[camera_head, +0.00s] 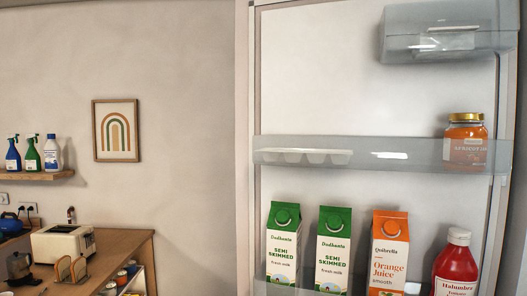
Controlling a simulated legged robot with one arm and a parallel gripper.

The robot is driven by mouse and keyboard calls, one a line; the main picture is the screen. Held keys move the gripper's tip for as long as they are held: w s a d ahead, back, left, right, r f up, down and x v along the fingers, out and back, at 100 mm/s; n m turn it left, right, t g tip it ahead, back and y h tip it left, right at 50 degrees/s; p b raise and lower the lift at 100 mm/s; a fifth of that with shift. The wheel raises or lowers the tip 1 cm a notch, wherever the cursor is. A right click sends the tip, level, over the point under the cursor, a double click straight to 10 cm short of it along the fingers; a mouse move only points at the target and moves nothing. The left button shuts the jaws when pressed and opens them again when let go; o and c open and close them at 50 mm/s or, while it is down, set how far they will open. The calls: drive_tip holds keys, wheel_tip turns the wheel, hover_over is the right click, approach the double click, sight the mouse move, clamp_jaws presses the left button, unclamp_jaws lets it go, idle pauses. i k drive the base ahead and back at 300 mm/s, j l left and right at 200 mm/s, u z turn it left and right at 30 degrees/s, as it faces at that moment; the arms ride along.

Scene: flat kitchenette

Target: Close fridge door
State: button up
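The fridge door (375,95) stands open and its inner side faces me, filling the right half of the head view. Its clear middle shelf (375,150) holds an egg tray (302,156) and an orange jar (466,140). The lower shelf holds two green-topped milk cartons (283,245) (333,250), an orange juice carton (389,252) and a red bottle (456,264). A clear lidded box (448,30) is at the top right. The fridge body cannot be made out clearly. My gripper is not in view.
A wooden counter (125,245) with a toaster (63,243), a moka pot (20,268) and a toast rack (71,270) is at the lower left. A wall shelf (40,176) holds spray bottles. A framed rainbow picture (116,131) hangs on the wall.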

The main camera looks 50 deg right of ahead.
sight(334, 107)
drive_tip(key=i+j+u, duration=0.2)
drive_tip(key=u, duration=0.15)
drive_tip(key=i+j+u, duration=0.15)
drive_tip(key=i+u, duration=0.2)
drive_tip(key=i+l+z, duration=0.15)
drive_tip(key=z, duration=0.3)
drive_tip(key=i+l+z, duration=0.1)
drive_tip(key=i+z, duration=0.15)
drive_tip(key=z, duration=0.2)
drive_tip(key=i+z, duration=0.2)
drive_tip(key=z, duration=0.3)
drive_tip(key=i+z, duration=0.25)
drive_tip(key=z, duration=0.2)
drive_tip(key=i+z, duration=0.45)
drive_tip(key=i, duration=1.15)
drive_tip(key=i+z, duration=0.1)
drive_tip(key=z, duration=0.7)
drive_tip(key=i+j+z, duration=0.1)
drive_tip(key=z, duration=0.3)
drive_tip(key=j+z, duration=0.15)
drive_tip(key=z, duration=2.65)
drive_tip(key=k+j+z, duration=0.2)
drive_tip(key=k, duration=0.15)
